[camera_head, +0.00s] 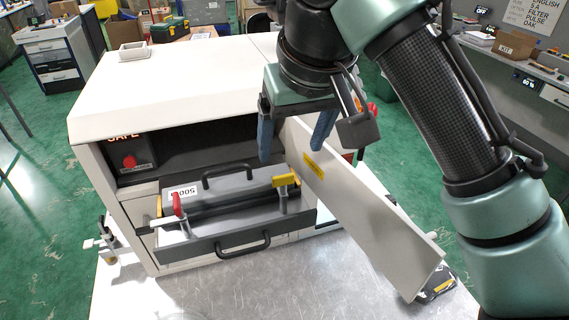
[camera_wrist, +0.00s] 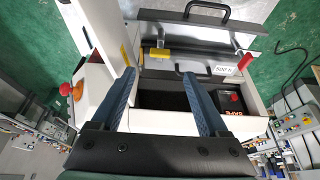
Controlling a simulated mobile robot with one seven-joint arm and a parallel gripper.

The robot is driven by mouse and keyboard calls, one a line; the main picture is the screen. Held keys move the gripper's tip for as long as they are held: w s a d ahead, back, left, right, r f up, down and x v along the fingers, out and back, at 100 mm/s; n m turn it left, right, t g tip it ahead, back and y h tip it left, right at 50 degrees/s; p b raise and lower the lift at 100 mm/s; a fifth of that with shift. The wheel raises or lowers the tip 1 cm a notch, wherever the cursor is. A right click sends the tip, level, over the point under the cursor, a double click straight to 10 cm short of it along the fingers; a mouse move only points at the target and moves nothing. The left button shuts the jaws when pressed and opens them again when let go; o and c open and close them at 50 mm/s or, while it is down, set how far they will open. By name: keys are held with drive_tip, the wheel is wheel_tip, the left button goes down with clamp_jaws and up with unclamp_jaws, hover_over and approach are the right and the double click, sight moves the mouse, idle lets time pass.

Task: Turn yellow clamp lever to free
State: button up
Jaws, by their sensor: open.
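The yellow clamp lever (camera_head: 286,180) sits on a grey post at the right end of the grey drawer fixture (camera_head: 225,243). Its yellow handle lies roughly level. It also shows in the wrist view as a yellow bar (camera_wrist: 160,53) just beyond my fingertips. A red clamp lever (camera_head: 177,205) stands more upright at the fixture's left end; it is at the right in the wrist view (camera_wrist: 243,60). My gripper (camera_head: 292,153) is open and empty, its blue fingers pointing down above the yellow lever; in the wrist view its fingers (camera_wrist: 159,75) stand apart, touching nothing visible.
Black handles (camera_head: 243,246) stick out from the fixture. A red button (camera_head: 130,161) is at the left. The tabletop (camera_head: 265,290) in front is mostly clear.

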sight(283, 176)
drive_tip(key=p+x, duration=0.1)
drive_tip(key=x, duration=0.7)
drive_tip(key=shift+w+f+p, duration=0.2)
drive_tip(key=shift+f+p, duration=0.1)
drive_tip(key=shift+f, duration=0.05)
clamp_jaws()
